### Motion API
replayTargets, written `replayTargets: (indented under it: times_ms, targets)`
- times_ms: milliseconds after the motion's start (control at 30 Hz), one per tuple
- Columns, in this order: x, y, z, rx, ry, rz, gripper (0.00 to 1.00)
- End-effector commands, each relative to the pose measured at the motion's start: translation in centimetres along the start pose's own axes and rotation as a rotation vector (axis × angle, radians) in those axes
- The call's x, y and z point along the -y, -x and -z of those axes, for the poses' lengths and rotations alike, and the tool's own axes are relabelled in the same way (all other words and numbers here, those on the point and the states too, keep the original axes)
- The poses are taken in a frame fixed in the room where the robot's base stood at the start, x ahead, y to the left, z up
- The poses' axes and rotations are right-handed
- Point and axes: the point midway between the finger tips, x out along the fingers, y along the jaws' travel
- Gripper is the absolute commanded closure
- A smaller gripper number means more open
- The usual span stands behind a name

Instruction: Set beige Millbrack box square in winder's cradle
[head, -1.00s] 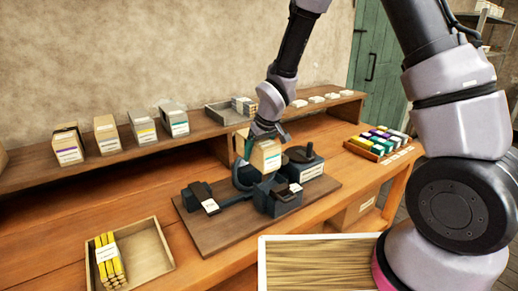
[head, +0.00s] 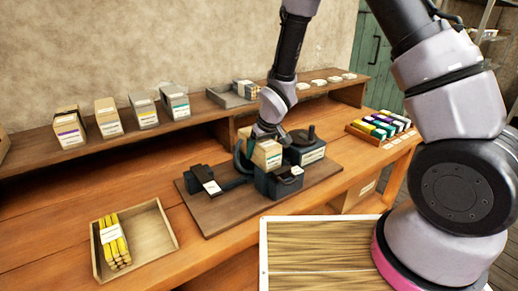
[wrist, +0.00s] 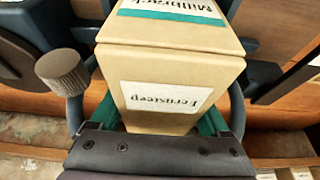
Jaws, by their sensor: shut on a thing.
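My gripper (head: 262,140) is shut on the beige Millbrack box (head: 267,155). In the wrist view, teal finger pads sit either side of the box (wrist: 172,62), which shows a teal-striped Millbrack label and a second white label reading Fernsteep. The winder (head: 305,148) is a dark machine with a handwheel, mounted on a brown board. The box is low over the winder's cradle (head: 280,184), its lower end partly hidden by the cradle's front. I cannot tell whether it touches the bottom or sits square.
Several similar boxes (head: 108,117) stand on the back shelf. A tray with a yellow bundle (head: 113,240) is at the front left. A rack of coloured blocks (head: 380,124) is at the right. A dark clamp-like part (head: 203,180) lies on the board's left.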

Motion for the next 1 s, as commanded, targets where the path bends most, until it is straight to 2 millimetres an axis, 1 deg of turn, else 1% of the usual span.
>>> replayTargets:
  times_ms: [833, 867, 900, 1000]
  targets:
    - [0.0, -0.15, -0.2, -0.001, 0.0, 0.0, 0.89]
    - [0.0, -0.15, -0.2, -0.001, 0.0, 0.0, 0.17]
    - [0.0, -0.15, -0.2, -0.001, 0.0, 0.0, 0.01]
    - [0.0, -0.16, -0.21, -0.001, 0.0, 0.0, 0.0]
